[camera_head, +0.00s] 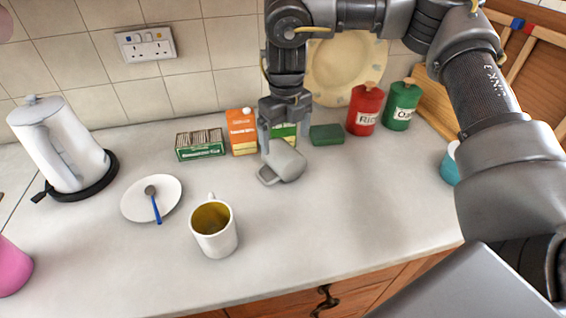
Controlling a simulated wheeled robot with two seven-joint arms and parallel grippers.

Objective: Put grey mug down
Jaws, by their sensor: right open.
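My left gripper is not in view.
A white mug with brownish liquid (214,229) and a saucer with a spoon (133,205) stand to the left. A kettle (62,150) is further left. An orange carton (241,132), red tin (364,109) and green tin (401,104) stand behind. The front right worktop is clear.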

